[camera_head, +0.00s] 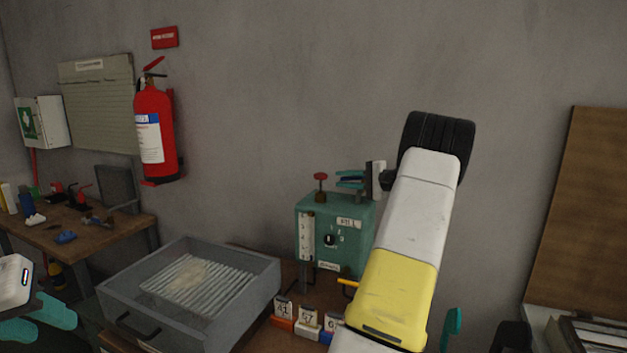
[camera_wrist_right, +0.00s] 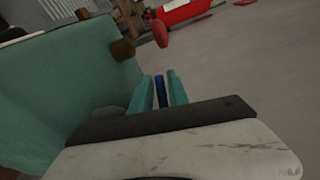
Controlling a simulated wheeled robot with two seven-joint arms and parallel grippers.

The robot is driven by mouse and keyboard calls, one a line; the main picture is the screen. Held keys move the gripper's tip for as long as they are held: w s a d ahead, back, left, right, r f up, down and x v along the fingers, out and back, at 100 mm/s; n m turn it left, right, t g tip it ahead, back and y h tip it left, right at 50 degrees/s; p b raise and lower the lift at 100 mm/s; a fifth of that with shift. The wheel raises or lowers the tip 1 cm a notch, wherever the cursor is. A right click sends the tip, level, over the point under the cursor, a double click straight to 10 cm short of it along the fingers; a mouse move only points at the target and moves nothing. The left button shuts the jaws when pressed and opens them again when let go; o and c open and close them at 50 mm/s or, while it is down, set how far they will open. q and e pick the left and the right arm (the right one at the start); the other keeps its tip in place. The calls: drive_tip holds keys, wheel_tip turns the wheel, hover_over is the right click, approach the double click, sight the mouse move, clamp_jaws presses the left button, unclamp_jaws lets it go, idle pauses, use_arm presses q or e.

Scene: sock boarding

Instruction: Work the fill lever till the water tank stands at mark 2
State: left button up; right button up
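The teal water tank box (camera_head: 320,224) stands on the bench in the head view. A white sight gauge (camera_head: 307,237) is on its front left; its level is too small to read. A knob (camera_head: 329,240) with small numerals is beside the gauge. My right gripper (camera_head: 351,180) is over the box's top right. In the right wrist view its teal fingers (camera_wrist_right: 160,90) close on a narrow blue bar (camera_wrist_right: 160,91), apparently the fill lever's handle; most of the lever is hidden. My left gripper (camera_head: 38,317) is at the lower left, fingers apart and empty.
A red-topped valve (camera_head: 321,181) stands on the box, left of my right gripper. A grey tray (camera_head: 190,321) with a ribbed insert is to the left. Several numbered tags (camera_head: 308,317) stand in front of the box. A side bench (camera_head: 115,222) is far left.

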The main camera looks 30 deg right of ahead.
drive_tip(key=shift+s, duration=0.1)
drive_tip(key=v, duration=0.7)
drive_tip(key=shift+s+d, duration=0.2)
drive_tip(key=shift+s, duration=0.05)
idle(1.4)
